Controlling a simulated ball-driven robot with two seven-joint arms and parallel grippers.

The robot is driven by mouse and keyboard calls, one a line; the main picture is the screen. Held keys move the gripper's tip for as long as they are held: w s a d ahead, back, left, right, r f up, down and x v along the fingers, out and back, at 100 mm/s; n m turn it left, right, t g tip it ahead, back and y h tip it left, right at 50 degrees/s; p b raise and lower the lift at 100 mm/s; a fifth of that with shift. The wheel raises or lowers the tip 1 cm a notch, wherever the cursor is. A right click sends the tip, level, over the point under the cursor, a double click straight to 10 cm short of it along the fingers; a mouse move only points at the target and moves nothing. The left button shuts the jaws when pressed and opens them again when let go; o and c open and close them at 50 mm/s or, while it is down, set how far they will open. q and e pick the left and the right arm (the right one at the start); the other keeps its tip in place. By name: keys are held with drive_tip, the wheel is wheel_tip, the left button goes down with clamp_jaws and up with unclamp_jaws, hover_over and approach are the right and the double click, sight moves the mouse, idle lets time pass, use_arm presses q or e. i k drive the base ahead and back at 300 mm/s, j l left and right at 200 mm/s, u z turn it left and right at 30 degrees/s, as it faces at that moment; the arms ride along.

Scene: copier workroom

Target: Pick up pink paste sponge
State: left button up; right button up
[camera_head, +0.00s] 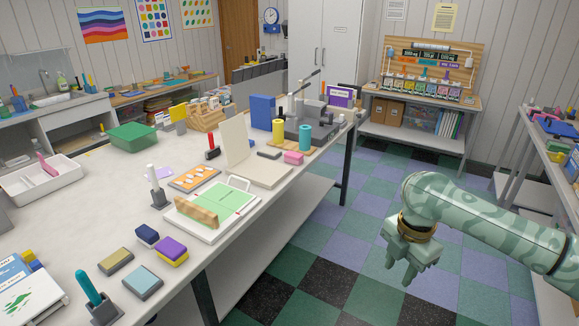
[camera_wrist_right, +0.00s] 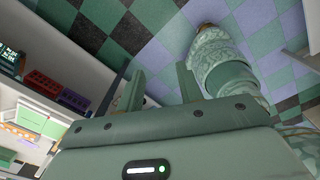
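A small pink block (camera_head: 293,157), the only pink sponge-like thing I make out, lies near the far right edge of the white worktable (camera_head: 95,215), in front of a turquoise roll. I cannot tell for sure that it is the paste sponge. My right gripper (camera_head: 407,274) hangs over the checkered floor, right of the table and well apart from the block, with its fingers pointing down. In the right wrist view its two fingers (camera_wrist_right: 160,88) stand apart with nothing between them. My left gripper is out of view.
Several other sponges lie at the table's near edge, among them a purple and yellow one (camera_head: 172,250) and a dark blue one (camera_head: 147,235). The floor between table and right shelf is clear.

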sight(291, 157)
drive_tip(key=i+l+u, duration=0.3)
drive_tip(key=i, duration=0.5)
drive_tip(key=i+l+u, duration=0.35)
drive_tip(key=i, duration=0.4)
drive_tip(key=i+l+u, duration=0.3)
drive_tip(key=i+l, duration=0.35)
drive_tip(key=i, duration=0.1)
